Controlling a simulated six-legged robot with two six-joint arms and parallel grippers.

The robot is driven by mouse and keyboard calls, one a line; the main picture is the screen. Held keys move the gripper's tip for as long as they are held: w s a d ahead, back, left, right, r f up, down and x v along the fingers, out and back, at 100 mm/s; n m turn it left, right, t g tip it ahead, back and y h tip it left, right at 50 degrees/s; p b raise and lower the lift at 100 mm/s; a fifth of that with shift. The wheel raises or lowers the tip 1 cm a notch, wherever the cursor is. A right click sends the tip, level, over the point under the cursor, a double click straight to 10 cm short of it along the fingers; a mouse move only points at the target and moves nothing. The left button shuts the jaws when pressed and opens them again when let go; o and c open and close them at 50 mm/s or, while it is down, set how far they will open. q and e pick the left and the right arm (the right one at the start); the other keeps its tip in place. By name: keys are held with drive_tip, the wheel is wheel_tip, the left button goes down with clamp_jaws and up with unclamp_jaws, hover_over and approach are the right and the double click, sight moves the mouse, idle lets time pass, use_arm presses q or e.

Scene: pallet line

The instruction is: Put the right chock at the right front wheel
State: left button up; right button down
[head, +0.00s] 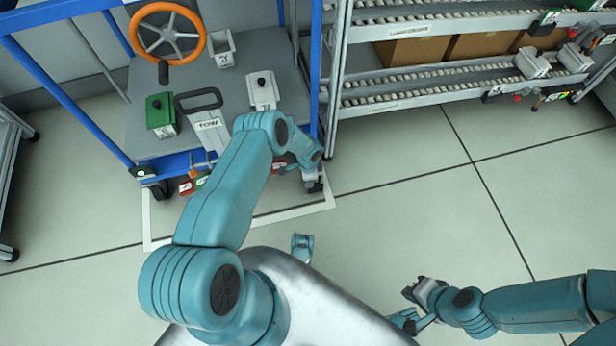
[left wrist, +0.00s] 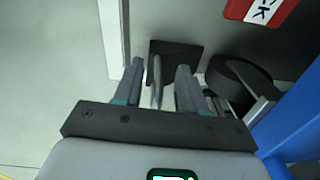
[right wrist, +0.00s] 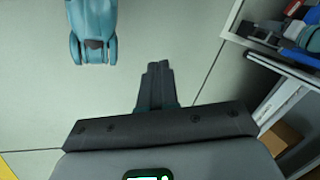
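The right chock (left wrist: 178,50) is a black block with a thin grey upright plate, seen in the left wrist view on the floor beside the dark right front wheel (left wrist: 246,86). My left gripper (left wrist: 160,66) is open, with one finger on each side of the plate and a gap on both sides. In the head view my left arm reaches to the right front corner of the cart and hides most of this gripper. My right gripper (right wrist: 157,68) is shut and empty above the floor; it also shows in the head view (head: 413,292).
The blue-framed cart (head: 235,92) carries an orange handwheel (head: 167,34), a green box (head: 161,114) and a white box (head: 263,91). A red sign (left wrist: 262,10) hangs near the wheel. A roller rack (head: 430,94) stands at the right. Open floor lies in front.

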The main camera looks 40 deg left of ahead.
use_arm(q)
drive_tip(key=shift+r, duration=0.15)
use_arm(e)
drive_tip(key=shift+r, duration=0.1)
use_arm(q)
wheel_tip(320, 180, up, 12)
drive_tip(key=p, duration=0.6)
drive_tip(key=s+d+r+n+h, duration=0.45)
drive_tip(key=s+d, duration=0.35)
drive_tip(key=d, duration=0.5)
drive_tip(key=s+d+r+n, duration=0.2)
drive_tip(key=s+r+n, duration=0.1)
drive_tip(key=s, duration=0.3)
drive_tip(key=s+d+r+n, duration=0.3)
drive_tip(key=s+r, duration=0.3)
drive_tip(key=s, duration=0.1)
drive_tip(key=shift+d+n, duration=0.3)
drive_tip(key=shift+n, duration=0.05)
use_arm(e)
drive_tip(key=r, duration=0.3)
drive_tip(key=s+a+r, duration=0.1)
drive_tip(key=r, duration=0.1)
drive_tip(key=shift+s, duration=0.1)
use_arm(q)
drive_tip(key=shift+r, duration=0.2)
use_arm(e)
drive_tip(key=shift+r+n, duration=0.1)
drive_tip(key=shift+n, duration=0.2)
